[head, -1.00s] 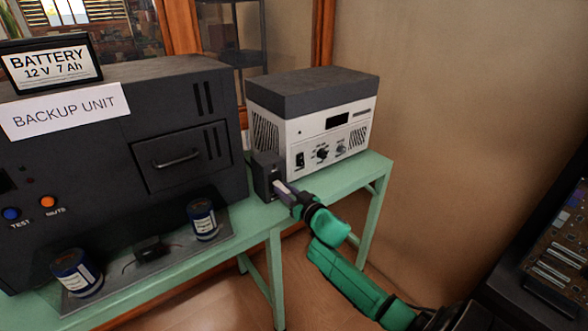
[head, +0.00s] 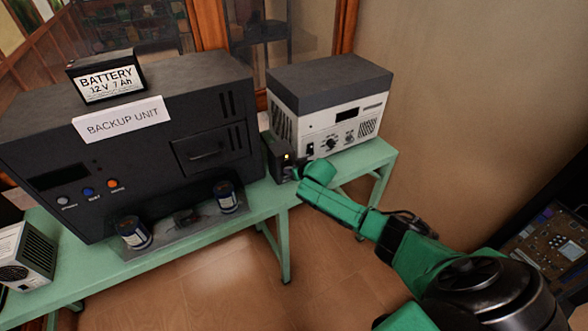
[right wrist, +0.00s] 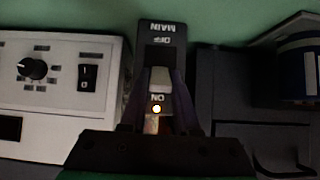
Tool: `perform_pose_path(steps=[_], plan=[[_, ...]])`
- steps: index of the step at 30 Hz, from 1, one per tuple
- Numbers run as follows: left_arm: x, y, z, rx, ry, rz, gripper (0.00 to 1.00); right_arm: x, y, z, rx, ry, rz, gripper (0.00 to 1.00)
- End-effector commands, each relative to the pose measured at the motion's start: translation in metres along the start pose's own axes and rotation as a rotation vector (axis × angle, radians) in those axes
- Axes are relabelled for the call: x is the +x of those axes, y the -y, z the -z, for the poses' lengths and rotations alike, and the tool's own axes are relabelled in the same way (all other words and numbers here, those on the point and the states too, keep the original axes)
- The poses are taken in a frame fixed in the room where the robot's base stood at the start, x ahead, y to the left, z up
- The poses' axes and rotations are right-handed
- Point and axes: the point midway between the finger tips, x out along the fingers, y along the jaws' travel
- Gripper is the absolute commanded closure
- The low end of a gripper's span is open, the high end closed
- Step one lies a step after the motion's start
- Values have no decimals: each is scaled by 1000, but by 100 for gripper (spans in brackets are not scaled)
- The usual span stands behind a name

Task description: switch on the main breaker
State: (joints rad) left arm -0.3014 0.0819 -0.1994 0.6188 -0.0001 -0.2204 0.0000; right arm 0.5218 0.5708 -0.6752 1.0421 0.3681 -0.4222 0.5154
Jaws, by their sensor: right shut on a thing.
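The main breaker (head: 275,157) is a small dark box on the green table, between the backup unit and the white-fronted power unit. In the right wrist view its face (right wrist: 160,32) shows upside down, with the words MAIN, OFF and ON. My right gripper (right wrist: 160,80) is shut on the lever, one dark finger on each side. In the head view my right gripper (head: 292,172) is at the breaker's front, partly hidden by my wrist. My left gripper is out of view.
The black backup unit (head: 120,135) stands left, with a battery (head: 105,80) on top. Two blue cans (head: 227,197) stand on a plate in front. The power unit (head: 328,110) stands close right of the breaker. Floor (head: 215,285) before the table looks clear.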

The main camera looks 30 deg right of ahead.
Motion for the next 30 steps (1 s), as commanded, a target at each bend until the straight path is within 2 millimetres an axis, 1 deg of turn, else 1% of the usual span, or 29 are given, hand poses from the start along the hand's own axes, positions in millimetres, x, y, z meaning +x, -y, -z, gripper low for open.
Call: perform_pose_path(steps=[11,12,13,14,24,26,29,30], plan=[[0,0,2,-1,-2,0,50,0,0,1,0,3,-1,100],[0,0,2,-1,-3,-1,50,0,0,1,0,3,-1,55],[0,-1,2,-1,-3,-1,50,0,0,1,0,3,-1,43],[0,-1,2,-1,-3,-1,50,0,0,1,0,3,-1,40],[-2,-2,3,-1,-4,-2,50,-2,0,1,1,3,1,40],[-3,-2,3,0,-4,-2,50,-6,0,1,1,3,2,40],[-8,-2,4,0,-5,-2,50,-18,0,1,0,5,2,40],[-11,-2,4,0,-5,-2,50,-25,0,2,0,4,2,40]])
